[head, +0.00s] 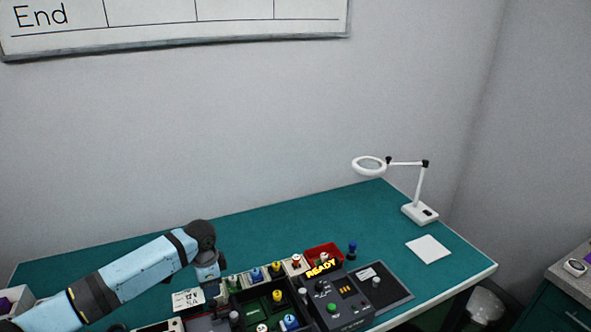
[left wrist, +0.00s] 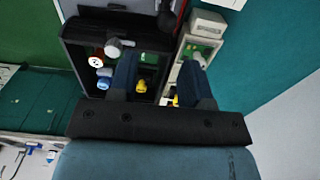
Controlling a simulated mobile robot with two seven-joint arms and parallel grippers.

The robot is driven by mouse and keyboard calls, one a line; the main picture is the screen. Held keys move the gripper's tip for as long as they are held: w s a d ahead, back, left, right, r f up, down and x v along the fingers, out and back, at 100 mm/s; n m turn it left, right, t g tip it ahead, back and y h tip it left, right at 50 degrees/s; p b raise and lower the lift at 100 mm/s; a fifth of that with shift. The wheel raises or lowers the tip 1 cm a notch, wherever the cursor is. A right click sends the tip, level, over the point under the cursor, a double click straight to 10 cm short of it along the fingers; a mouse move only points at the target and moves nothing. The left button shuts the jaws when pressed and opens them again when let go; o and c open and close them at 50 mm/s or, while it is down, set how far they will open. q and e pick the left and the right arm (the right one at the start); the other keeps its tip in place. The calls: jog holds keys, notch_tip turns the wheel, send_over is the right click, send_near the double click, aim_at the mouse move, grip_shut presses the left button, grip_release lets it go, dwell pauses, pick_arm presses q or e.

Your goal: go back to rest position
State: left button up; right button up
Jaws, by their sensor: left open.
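My left arm (head: 135,270) comes in from the left in the head view, pale blue with dark bands. It bends down at its dark joint near the left end of the equipment on the green table. My left gripper (left wrist: 160,65) shows in the left wrist view with its two dark blue fingers apart. Nothing is held between them. Below it lie a black tray (left wrist: 72,60) with small coloured knobbed pieces and a narrow light rack. My right gripper is in neither view.
A dark control box reading READY (head: 338,300) stands beside the tray. A red bin (head: 323,251), a blue piece (head: 352,250), a magnifier lamp (head: 420,212) and a white pad (head: 428,249) are on the table (head: 290,220). The back of the table is clear.

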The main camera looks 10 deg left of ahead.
pick_arm(q)
jog(key=s+d+f+n+t+h, duration=0.1)
jog(key=s+d+f, duration=0.1)
jog(key=s+d, duration=0.55)
jog(key=s+d+f+n+t+h, duration=0.15)
jog(key=s+d, duration=0.35)
jog(key=s, duration=0.6)
jog(key=s+a+r+n+t+y, duration=0.1)
jog(key=s+a+r+n, duration=0.25)
jog(key=s, duration=0.55)
jog(key=s+a+r+n+y, duration=0.1)
jog(key=s+a+r+n, duration=0.1)
jog(key=s+a+n, duration=0.45)
jog(key=w+d+f+m+t+h, duration=0.1)
jog(key=w+d+f+t, duration=0.1)
jog(key=f, duration=0.5)
jog(key=w+d+f+m+t+h, duration=0.1)
jog(key=d+f+m+t, duration=0.1)
jog(key=d+f+t, duration=0.3)
notch_tip(320, 180, down, 2)
jog(key=shift+w+d+f, duration=0.1)
jog(key=shift+w+d, duration=0.05)
jog(key=shift+w, duration=0.2)
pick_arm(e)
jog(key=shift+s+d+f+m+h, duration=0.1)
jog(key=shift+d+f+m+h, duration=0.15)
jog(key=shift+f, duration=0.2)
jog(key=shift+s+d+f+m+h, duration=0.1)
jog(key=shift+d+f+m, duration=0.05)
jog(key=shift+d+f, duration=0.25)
